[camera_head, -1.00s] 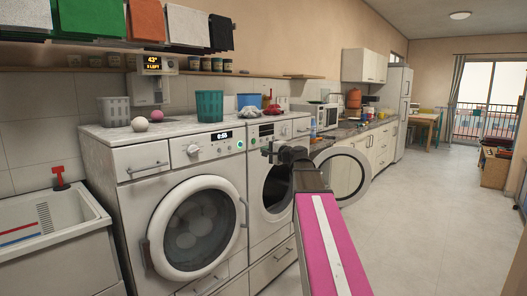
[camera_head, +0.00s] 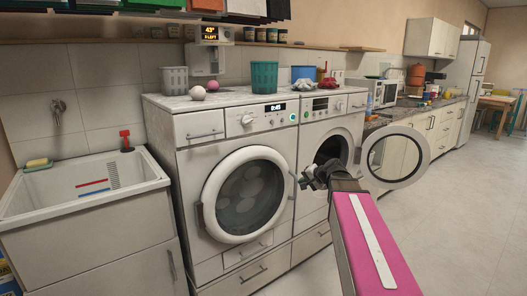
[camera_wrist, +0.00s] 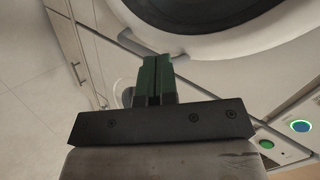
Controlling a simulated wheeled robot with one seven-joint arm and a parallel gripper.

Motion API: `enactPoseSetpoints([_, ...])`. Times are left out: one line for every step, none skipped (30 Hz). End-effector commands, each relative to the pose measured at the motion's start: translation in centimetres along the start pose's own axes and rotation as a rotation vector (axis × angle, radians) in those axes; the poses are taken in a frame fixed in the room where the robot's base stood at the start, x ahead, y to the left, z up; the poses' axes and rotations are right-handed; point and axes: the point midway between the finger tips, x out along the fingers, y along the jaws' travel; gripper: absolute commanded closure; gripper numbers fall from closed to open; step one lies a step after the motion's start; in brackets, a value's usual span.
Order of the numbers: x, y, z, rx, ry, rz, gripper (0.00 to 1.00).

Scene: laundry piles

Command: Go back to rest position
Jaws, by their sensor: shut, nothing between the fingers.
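My gripper (camera_head: 308,178) is at the end of my pink arm, in front of the right-hand washing machine (camera_head: 318,215). In the wrist view its two green fingers (camera_wrist: 153,80) are shut together with nothing between them. The fingers point toward the dark round opening of a machine, at the top of the wrist view. The open round door (camera_head: 425,158) of the right machine stands to the right of my gripper. I cannot tell whether the gripper touches the machine.
The left washing machine (camera_head: 190,160) has its door shut. A sink (camera_head: 70,207) stands at the left. A teal basket (camera_head: 264,77), a grey basket (camera_head: 174,80) and two balls sit on the machines. Floor (camera_head: 470,220) at the right is clear.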

Motion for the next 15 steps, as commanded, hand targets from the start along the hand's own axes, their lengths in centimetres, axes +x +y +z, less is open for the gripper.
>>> enactPoseSetpoints([0.9, 2.3, 2.4, -0.035, -0.037, 0.07, 1.0])
enactPoseSetpoints([1.4, 3.6, 3.5, -0.057, -0.059, 0.111, 1.0])
enactPoseSetpoints([1.9, 5.2, 4.9, -0.09, -0.087, 0.166, 1.0])
enactPoseSetpoints([2.3, 6.5, 6.0, -0.113, -0.11, 0.207, 1.0])
enactPoseSetpoints([2.5, 7.7, 7.1, -0.137, -0.132, 0.248, 1.0])
enactPoseSetpoints([2.8, 9.3, 8.5, -0.167, -0.162, 0.303, 1.0])
enactPoseSetpoints([3.0, 10.5, 9.6, -0.193, -0.186, 0.343, 1.0])
enactPoseSetpoints([3.1, 11.8, 10.6, -0.217, -0.21, 0.384, 1.0])
enactPoseSetpoints([3.1, 13.3, 11.9, -0.249, -0.242, 0.438, 1.0])
enactPoseSetpoints([3.1, 14.5, 13.0, -0.272, -0.267, 0.478, 1.0])
enactPoseSetpoints([3.0, 15.6, 13.9, -0.297, -0.291, 0.516, 1.0])
enactPoseSetpoints([2.9, 17.0, 15.1, -0.329, -0.324, 0.568, 1.0])
enactPoseSetpoints([2.7, 18.0, 15.9, -0.351, -0.346, 0.603, 1.0])
enactPoseSetpoints([2.5, 18.9, 16.7, -0.371, -0.368, 0.637, 1.0])
enactPoseSetpoints([2.3, 20.0, 17.6, -0.399, -0.395, 0.679, 1.0])
